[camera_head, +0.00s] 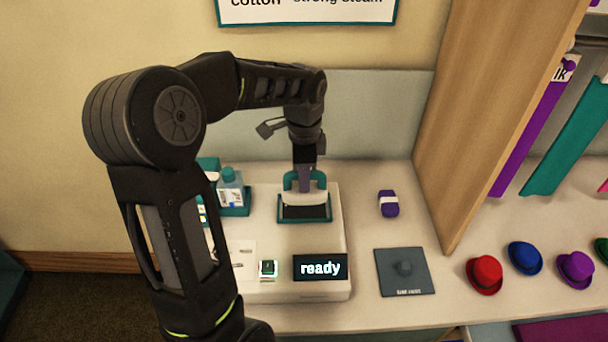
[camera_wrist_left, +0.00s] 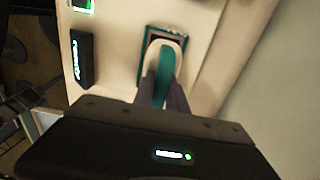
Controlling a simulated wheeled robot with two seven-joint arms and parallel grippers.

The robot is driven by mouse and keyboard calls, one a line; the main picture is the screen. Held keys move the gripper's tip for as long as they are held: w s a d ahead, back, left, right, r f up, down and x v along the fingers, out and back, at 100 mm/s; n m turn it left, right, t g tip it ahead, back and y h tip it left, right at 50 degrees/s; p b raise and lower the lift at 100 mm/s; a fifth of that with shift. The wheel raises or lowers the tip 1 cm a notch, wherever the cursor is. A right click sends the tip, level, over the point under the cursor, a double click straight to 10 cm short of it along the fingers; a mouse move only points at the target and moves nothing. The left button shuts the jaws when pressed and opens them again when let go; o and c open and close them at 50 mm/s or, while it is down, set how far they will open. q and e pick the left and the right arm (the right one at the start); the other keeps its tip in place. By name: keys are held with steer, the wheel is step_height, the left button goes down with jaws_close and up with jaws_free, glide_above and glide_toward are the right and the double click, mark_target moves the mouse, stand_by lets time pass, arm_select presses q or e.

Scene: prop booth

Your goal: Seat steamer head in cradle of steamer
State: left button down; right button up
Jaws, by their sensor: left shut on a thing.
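The steamer (camera_head: 330,240) is a pale box on the counter with a lit "ready" display. Its cradle (camera_head: 304,217) is a dark recess with a teal rim at the back of its top. The steamer head (camera_head: 304,200), white with a teal handle, stands upright at the cradle; I cannot tell whether it is fully down. My left gripper (camera_head: 304,178) reaches down from above and is shut on the handle. In the left wrist view the grey fingers (camera_wrist_left: 163,88) close around the teal handle, with the white head over the cradle rim (camera_wrist_left: 150,40). My right gripper is not in view.
A bottle (camera_head: 231,188) in a teal holder stands left of the cradle. A purple item (camera_head: 388,204) and a dark pad (camera_head: 404,272) lie to the right. Small hats (camera_head: 484,274) line the counter beyond a wooden divider (camera_head: 490,110). A grey panel stands behind.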

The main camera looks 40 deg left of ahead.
arm_select(q)
steer(key=shift+f+b, duration=0.4)
steer(key=shift+f, duration=0.55)
steer(key=shift+f, duration=0.15)
stand_by(0.4)
steer(key=shift+f+b, duration=0.55)
steer(key=shift+f, duration=0.15)
steer(key=shift+f, duration=0.15)
stand_by(0.3)
steer(key=shift+f+b, duration=0.4)
steer(key=shift+f, duration=0.05)
steer(key=c, duration=1.3)
jaws_free()
